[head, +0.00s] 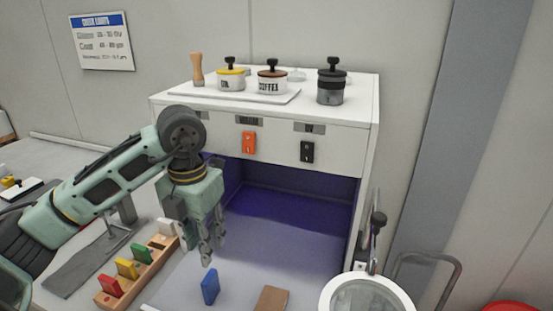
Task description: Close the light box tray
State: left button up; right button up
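The light box (369,130) is a white cabinet against the wall with an open front and a violet-lit inside. Its tray seems to be the pale grey-violet surface (245,262) that runs out of the opening toward me; its front edge is not clearly visible. My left gripper (213,251) hangs fingers-down over the left part of this surface, in front of the opening. It holds nothing that I can see. Its fingers overlap in this view, so I cannot tell how far apart they are. My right gripper is not in view.
A blue chip (210,287) and a brown block (271,300) are in front of the opening. A wooden rack (146,270) of coloured chips stands at left. Pots, including a coffee pot (272,82), stand on the box. A white-rimmed round lens (366,296) is at lower right.

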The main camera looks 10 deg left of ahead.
aim_at(255, 270)
jog(key=k, duration=1.5)
